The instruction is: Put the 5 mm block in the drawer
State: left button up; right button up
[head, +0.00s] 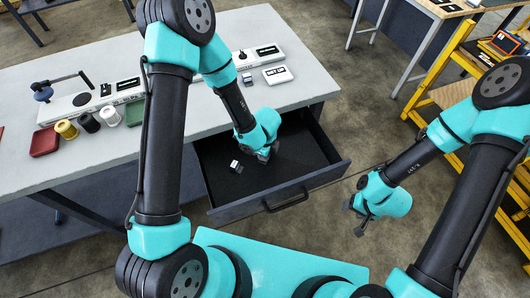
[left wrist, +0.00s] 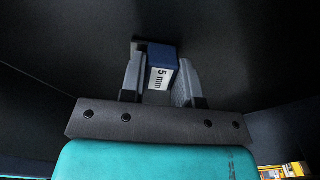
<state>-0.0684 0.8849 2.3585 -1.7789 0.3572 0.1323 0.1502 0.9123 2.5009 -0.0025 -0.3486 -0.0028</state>
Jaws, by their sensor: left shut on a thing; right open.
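The 5 mm block (left wrist: 162,74), blue with a white label reading "5 mm", is between the fingers of my left gripper in the left wrist view. My left gripper (head: 263,155) is shut on it, over the black interior of the open drawer (head: 324,179) in the head view. Whether the block touches the drawer floor I cannot tell. A small white-and-dark piece (head: 235,165) shows inside the drawer, left of the left gripper; I cannot tell what it is. My right gripper (head: 354,217) is open and empty, right of the drawer front.
The grey table (head: 240,25) above the drawer holds a red tray (head: 45,141), several spools (head: 89,122), a white "SET UP" plate (head: 278,75) and a small block (head: 247,78). A yellow trolley (head: 459,57) stands at the right. Open floor lies between.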

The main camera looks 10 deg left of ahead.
pick_arm(q)
jog(key=o, duration=1)
jog(key=shift+f, duration=0.1)
jog(key=shift+c, duration=0.2)
notch_tip(320, 180, up, 12)
dwell(0.5)
dwell(0.4)
